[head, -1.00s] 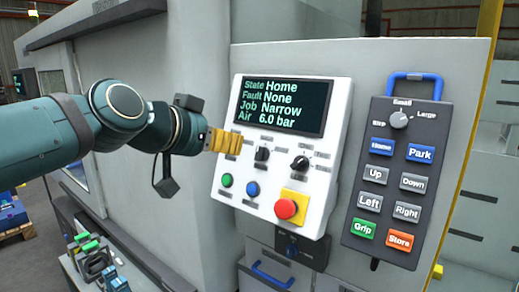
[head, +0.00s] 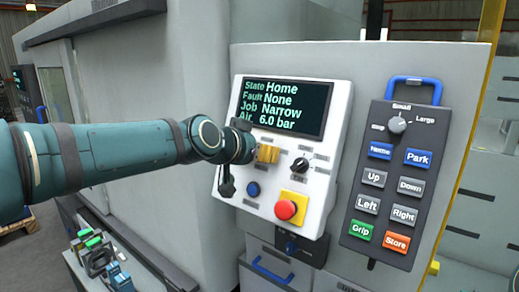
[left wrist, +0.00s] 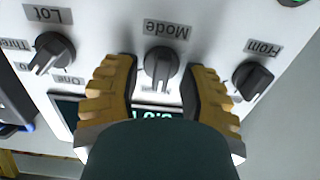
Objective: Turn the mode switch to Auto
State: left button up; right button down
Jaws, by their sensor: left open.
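The mode switch (left wrist: 160,62) is a dark rotary knob under the label "Mode", which appears upside down in the left wrist view. Its small position labels are too blurred or covered to read. My left gripper (left wrist: 163,85) is open, with one yellow finger on each side of the knob; I cannot tell if either finger touches it. In the head view my left gripper (head: 267,153) is at the white control panel (head: 322,190) and hides the mode switch. The screen (head: 285,105) reads State Home, Fault None, Job Narrow, Air 6.0 bar. My right gripper is not in view.
The Lot knob (left wrist: 52,52) and From knob (left wrist: 252,78) flank the mode switch. Below the knobs are a blue button (head: 253,189) and a red emergency stop (head: 286,209) on yellow. A grey pendant (head: 390,190) with several buttons hangs at the right.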

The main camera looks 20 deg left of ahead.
pick_arm(q)
jog(key=shift+o, duration=0.2)
grip_shut()
jog(key=shift+s, duration=0.15)
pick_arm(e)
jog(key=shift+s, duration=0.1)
